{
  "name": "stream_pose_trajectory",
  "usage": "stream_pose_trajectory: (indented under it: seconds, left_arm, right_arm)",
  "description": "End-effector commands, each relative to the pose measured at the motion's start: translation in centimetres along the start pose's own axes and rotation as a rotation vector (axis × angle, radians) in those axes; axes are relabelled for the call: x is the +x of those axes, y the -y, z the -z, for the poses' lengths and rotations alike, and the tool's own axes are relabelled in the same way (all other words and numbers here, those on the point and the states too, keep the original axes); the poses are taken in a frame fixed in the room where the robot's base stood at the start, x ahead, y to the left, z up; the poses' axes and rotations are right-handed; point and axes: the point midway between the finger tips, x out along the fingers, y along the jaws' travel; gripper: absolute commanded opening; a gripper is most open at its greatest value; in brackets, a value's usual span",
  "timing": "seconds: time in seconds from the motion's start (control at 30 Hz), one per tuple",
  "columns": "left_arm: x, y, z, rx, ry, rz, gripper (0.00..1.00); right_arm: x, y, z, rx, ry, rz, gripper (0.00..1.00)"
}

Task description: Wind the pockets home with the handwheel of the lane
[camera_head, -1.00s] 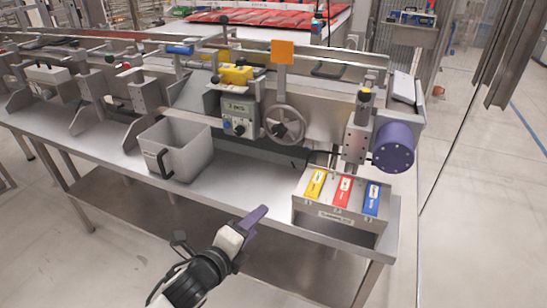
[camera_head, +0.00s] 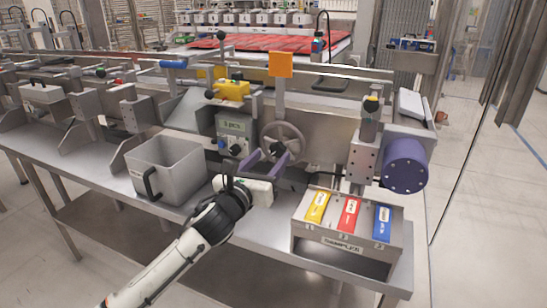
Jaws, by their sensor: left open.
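The grey spoked handwheel (camera_head: 291,136) of the lane is mounted on the front of the machine, right of a control box (camera_head: 234,130) with a small display. My left gripper (camera_head: 267,163) has two purple fingers spread apart. They are just below and in front of the handwheel's lower left part. I cannot tell whether they touch the wheel, and nothing shows between them. The pockets cannot be made out clearly. My right gripper does not show.
A grey bin (camera_head: 183,172) stands on the bench left of my arm. A samples box (camera_head: 343,252) with yellow, red and blue cards stands to the right. A purple cylinder (camera_head: 404,166) juts out at the machine's right end. An orange plate (camera_head: 281,64) rises above the wheel.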

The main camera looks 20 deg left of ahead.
Motion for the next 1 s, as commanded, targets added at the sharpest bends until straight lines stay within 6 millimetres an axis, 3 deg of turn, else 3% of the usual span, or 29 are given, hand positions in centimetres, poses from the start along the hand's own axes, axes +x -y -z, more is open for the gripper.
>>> stream_pose_trajectory:
  seconds: [0.2, 0.57, 0.83, 1.0]
  left_arm:
    - [2.7, 0.0, 0.0, -0.003, 0.001, 0.000, 0.53]
    - [3.2, 0.0, 0.0, -0.002, 0.000, 0.000, 0.53]
    - [3.2, 0.0, 0.0, -0.002, 0.000, 0.000, 0.12]
    - [3.2, 0.0, 0.0, -0.010, 0.000, 0.000, 0.12]
  right_arm:
    - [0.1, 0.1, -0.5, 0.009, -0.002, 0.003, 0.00]
    - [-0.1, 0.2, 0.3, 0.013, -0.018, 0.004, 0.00]
    - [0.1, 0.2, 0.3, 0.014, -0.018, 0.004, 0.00]
    - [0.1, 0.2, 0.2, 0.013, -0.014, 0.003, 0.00]
